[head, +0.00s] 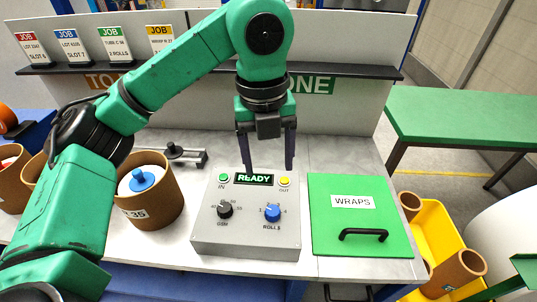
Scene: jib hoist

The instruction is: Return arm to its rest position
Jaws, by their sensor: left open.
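My left arm comes in from the left and bends over the bench, and its gripper (267,150) hangs pointing down. Its two dark fingers are apart with nothing between them. It is above or just behind the grey control box (245,240); the exact gap to the box cannot be told. The box has a lit display (254,179) reading READY, a green IN button (224,177), a yellow OUT button (285,181), a black knob (225,209) and a blue knob (272,212). My right gripper is not in view.
A brown cylindrical container (153,209) with a blue-knobbed white top stands left of the box. A green WRAPS lid (361,236) with a black handle lies to the right. A yellow bin (432,222) holds brown tubes. A green table (470,117) stands at right. Job cards line the back shelf.

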